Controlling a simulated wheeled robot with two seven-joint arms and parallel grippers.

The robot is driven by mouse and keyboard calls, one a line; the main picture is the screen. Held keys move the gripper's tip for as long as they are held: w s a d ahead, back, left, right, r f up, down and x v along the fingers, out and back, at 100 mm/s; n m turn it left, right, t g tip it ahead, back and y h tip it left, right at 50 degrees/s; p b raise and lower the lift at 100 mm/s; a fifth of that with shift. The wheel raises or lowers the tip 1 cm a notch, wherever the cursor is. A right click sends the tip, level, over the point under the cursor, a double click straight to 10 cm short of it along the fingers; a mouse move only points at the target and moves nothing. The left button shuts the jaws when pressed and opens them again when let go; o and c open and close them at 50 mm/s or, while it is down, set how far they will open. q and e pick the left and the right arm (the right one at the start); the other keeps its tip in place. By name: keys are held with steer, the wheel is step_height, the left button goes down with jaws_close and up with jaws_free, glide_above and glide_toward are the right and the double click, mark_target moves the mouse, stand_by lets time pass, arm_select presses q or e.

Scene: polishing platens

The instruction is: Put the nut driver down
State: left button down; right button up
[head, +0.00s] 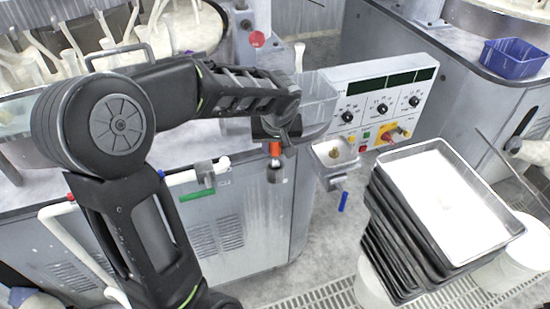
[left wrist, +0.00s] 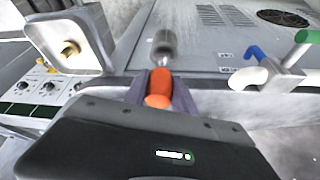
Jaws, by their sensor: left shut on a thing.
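The nut driver (head: 275,150) has an orange handle and a grey metal socket end. My left gripper (head: 274,142) is shut on its handle and holds it in front of the grey machine cabinet, socket end downward. In the left wrist view the orange handle (left wrist: 160,82) sits between the two fingers (left wrist: 160,92), with the socket (left wrist: 164,45) pointing away from the gripper. The upper end of the handle is hidden by the gripper in the head view. My right gripper is not in view.
A clear bin (head: 320,98) is right beside the gripper. A small metal holder (head: 336,156) with a brass piece sits below the control panel (head: 375,95). Stacked trays (head: 400,245) stand at right.

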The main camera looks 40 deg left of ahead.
mark_target(275, 155)
arm_select(q)
step_height(275, 155, down, 4)
steer(key=shift+b, duration=0.8)
steer(key=shift+r, duration=0.1)
steer(key=shift+f, duration=0.25)
steer(key=c, duration=1)
jaws_free()
steer(key=shift+r, duration=0.1)
steer(key=shift+c, duration=0.2)
steer(key=shift+r, duration=0.1)
